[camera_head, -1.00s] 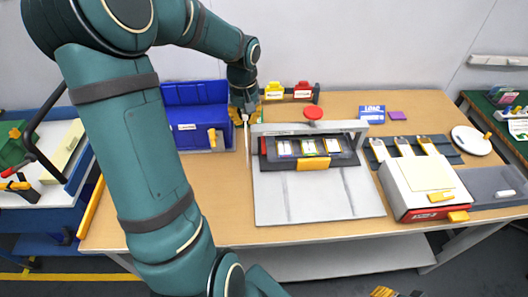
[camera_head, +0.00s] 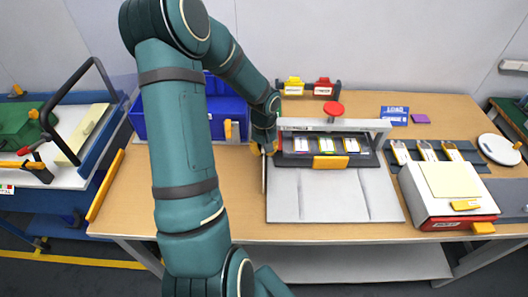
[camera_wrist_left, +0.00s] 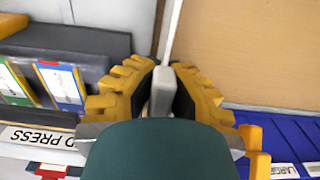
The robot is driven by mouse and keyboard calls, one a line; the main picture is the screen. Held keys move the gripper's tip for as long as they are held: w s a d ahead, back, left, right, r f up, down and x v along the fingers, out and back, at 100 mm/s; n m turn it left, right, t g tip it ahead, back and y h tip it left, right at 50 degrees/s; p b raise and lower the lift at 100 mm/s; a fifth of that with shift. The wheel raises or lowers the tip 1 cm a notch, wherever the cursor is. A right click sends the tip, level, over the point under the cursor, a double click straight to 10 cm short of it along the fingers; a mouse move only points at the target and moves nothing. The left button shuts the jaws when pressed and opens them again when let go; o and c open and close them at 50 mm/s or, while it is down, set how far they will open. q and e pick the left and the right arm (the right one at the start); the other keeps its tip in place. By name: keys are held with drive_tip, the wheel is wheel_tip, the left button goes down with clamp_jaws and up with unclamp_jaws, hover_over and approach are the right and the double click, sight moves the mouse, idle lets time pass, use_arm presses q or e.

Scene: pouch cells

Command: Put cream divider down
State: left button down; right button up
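My left gripper (camera_head: 264,148) is shut on the cream divider (camera_head: 264,176), a thin pale panel seen almost edge-on just left of the press (camera_head: 374,124). In the left wrist view the yellow-padded fingers of my gripper (camera_wrist_left: 162,92) close on the divider's pale grip block, and its thin edge (camera_wrist_left: 172,32) runs up the picture. The divider's lower edge is close to the table (camera_head: 130,205), but I cannot tell whether it touches. My right gripper is out of view.
The press holds several pouch cells, with its pale base plate (camera_head: 335,205) in front. A blue bin (camera_head: 215,118) stands behind left. A white box (camera_head: 450,200) and grey tray with cells stand right. Table left of the divider is clear.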

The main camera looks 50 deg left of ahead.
use_arm(q)
drive_tip(key=shift+f, duration=0.15)
drive_tip(key=shift+f, duration=0.1)
drive_tip(key=shift+f, duration=0.15)
drive_tip(key=c, duration=1.1)
unclamp_jaws()
drive_tip(key=shift+c, duration=0.2)
